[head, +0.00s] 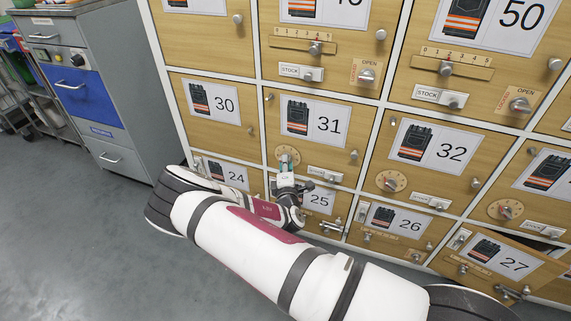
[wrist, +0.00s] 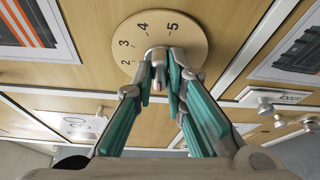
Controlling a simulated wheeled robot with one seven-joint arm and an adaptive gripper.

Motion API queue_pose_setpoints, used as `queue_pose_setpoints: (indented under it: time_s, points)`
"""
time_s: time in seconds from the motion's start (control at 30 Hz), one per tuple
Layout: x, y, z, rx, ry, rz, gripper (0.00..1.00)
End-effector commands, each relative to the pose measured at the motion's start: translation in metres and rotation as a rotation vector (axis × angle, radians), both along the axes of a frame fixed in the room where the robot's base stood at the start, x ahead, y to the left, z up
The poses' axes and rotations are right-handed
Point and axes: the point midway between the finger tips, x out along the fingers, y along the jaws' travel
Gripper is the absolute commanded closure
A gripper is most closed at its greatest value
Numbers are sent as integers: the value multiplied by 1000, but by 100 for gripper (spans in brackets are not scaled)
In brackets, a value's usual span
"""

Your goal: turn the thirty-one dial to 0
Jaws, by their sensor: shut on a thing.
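The thirty-one dial (head: 285,155) is a round tan disc low on the wooden door marked 31 (head: 316,123). In the wrist view the dial (wrist: 190,48) fills the top middle, with the figures 2, 3, 4 and 5 readable; the rest of its scale is hidden. My gripper (head: 287,176) reaches up to the dial from below. In the wrist view its teal-padded fingers (wrist: 161,78) are shut on the dial's grey knob (wrist: 157,54), one on each side. A small red mark shows on the knob between the fingers. I cannot tell which figure it points to.
A metal STOCK tag with a knob (head: 325,174) sits right of the dial. The door marked 32 has its own dial (head: 391,181). Door 27 (head: 505,266) stands ajar at lower right. A grey cabinet with a blue drawer (head: 85,97) stands left; the floor (head: 70,230) is clear.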

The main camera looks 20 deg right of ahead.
Motion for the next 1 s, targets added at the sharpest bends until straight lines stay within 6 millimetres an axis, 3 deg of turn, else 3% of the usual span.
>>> queue_pose_setpoints:
  time_s: [0.67,0.7,0.77,1.0]
  points:
    - [0,1,-1,-53,41,2,100]
    - [0,1,-1,-53,41,2,83]
    - [0,1,-1,-53,41,2,69]
    - [0,0,0,-52,39,1,68]
